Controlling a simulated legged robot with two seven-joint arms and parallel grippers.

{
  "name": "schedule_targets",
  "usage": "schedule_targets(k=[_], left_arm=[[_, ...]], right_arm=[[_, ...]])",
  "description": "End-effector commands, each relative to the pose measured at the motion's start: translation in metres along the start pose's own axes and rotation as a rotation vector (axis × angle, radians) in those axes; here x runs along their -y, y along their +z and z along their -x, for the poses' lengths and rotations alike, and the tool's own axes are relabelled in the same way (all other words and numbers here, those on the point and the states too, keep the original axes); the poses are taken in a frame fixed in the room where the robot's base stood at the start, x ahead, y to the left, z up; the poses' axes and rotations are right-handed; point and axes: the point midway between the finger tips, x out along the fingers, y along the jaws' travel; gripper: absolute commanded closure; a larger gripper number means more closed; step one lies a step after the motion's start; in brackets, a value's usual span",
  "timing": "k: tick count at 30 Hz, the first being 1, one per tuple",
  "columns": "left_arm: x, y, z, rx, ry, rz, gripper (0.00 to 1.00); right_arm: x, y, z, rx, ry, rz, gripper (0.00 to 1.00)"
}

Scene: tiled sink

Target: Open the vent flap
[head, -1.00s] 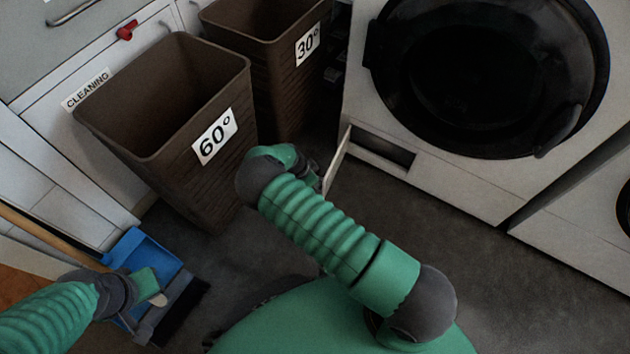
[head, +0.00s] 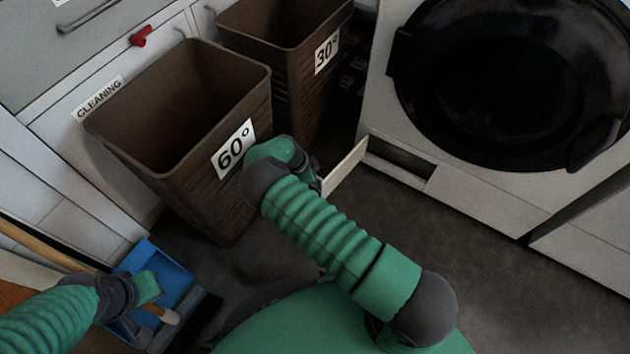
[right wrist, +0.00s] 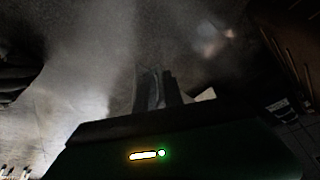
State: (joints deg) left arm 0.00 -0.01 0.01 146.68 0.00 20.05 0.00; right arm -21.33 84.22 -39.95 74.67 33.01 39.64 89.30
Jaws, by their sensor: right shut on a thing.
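The vent flap (head: 346,168) is a pale panel at the lower left of the white washing machine (head: 440,190). It stands swung out from the machine, and a dark recess (head: 398,160) shows beside it. My right gripper (head: 316,177) is at the flap's outer end, shut on it; the fingertips are partly hidden behind my wrist. In the right wrist view the fingers (right wrist: 154,92) are close together, and the picture is too dark to make out the flap. My left gripper (head: 158,300) is at the lower left, over the blue dustpan; its fingers are too unclear to judge.
Two brown baskets, marked 60° (head: 190,120) and 30° (head: 285,50), stand left of my right arm. A blue dustpan (head: 165,268) and a wooden handle (head: 45,243) lie by the left cabinets. Dark floor (head: 420,240) is free in front of the machine.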

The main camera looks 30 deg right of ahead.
Motion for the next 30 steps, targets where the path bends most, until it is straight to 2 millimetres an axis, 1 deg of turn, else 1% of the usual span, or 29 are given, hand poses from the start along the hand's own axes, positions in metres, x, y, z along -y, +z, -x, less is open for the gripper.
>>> schedule_targets(k=[1, 2, 6, 30], left_arm=[[0.0000, 0.0000, -0.0001, 0.000, 0.000, 0.000, 1.00], [0.0000, 0.0000, -0.0001, 0.000, 0.000, 0.000, 1.00], [0.0000, 0.0000, -0.0001, 0.000, 0.000, 0.000, 1.00], [0.0000, -0.0005, 0.0019, 0.000, 0.000, 0.000, 1.00]], right_arm=[[0.0016, -0.0124, -0.0023, -0.020, -0.002, -0.003, 1.00], [0.0015, -0.0124, -0.0024, -0.020, -0.002, -0.003, 0.86], [0.0019, -0.0122, -0.0019, -0.020, -0.003, -0.002, 0.69], [0.0030, -0.0101, 0.0028, -0.015, -0.007, -0.002, 0.69]])
